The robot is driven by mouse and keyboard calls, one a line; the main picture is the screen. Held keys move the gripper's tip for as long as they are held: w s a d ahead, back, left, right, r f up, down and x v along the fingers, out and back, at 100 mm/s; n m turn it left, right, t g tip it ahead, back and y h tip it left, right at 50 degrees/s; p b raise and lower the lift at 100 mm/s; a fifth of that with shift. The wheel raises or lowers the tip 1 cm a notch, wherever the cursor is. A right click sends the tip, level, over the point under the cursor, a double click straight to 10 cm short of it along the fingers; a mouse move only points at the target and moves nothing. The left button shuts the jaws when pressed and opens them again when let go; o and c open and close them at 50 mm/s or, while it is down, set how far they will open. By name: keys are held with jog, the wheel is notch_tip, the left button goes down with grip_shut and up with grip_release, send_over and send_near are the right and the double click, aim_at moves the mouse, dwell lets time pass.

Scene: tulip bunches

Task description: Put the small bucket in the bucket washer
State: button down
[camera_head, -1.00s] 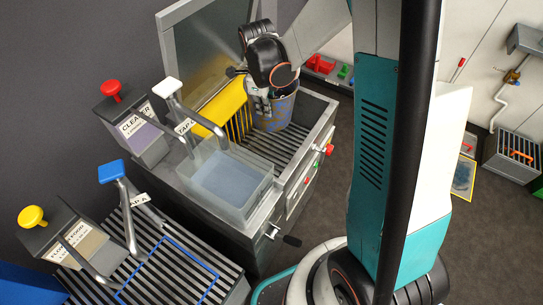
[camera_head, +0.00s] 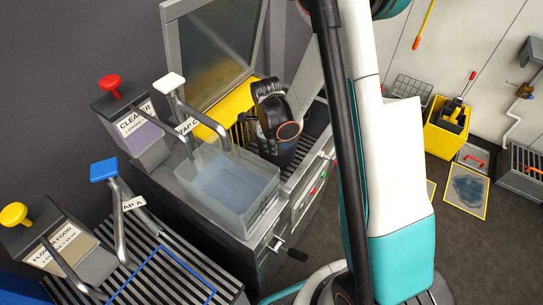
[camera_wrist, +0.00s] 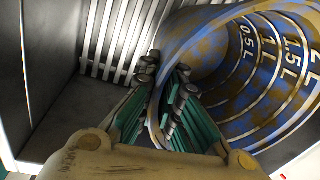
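The small bucket, blue with worn brown patches, shows in the wrist view (camera_wrist: 235,85) with its open mouth and litre marks visible inside. My gripper (camera_wrist: 163,98) has one finger outside the bucket wall and one inside, with the wall pinched between them. In the head view my gripper (camera_head: 270,115) is over the slatted bay of the bucket washer (camera_head: 291,221). The bucket is mostly hidden there behind my gripper; a dark part shows below it (camera_head: 284,156). The washer's lid (camera_head: 215,60) stands open. I cannot tell whether the bucket touches the slats.
A clear water basin (camera_head: 235,190) sits at the washer's near end, under tap C (camera_head: 180,105). The cleaner dispenser (camera_head: 135,125) stands to its left. Tap A (camera_head: 115,190) and its slatted drain are nearer. A yellow bin (camera_head: 447,125) stands by the right wall.

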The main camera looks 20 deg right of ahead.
notch_tip(320, 180, down, 4)
jog(key=shift+f+b, duration=0.15)
jog(key=shift+b, duration=0.7)
jog(key=c, duration=1.8)
grip_release()
